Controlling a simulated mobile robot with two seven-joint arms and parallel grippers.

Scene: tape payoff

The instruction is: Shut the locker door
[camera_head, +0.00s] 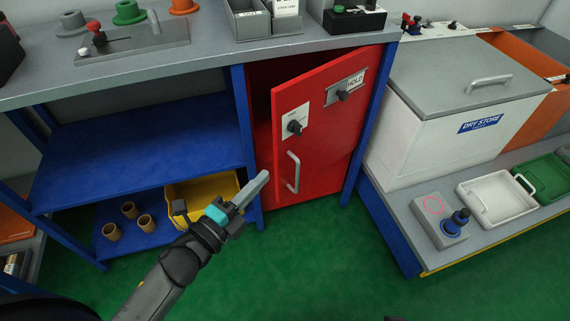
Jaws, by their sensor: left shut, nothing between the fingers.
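The red locker door (325,130) stands ajar under the workbench. Its right edge is at the blue post, and its left edge stands out towards me, with a dark red gap into the locker (258,110) along that side. My right gripper is not in view.
A blue shelf (140,145) and a yellow bin (200,188) are left of the locker. Several brown cups stand on the lower shelf. A white "DRY STORE" chest (440,130) stands on a low bench to the right. The green floor (310,260) before the door is clear.

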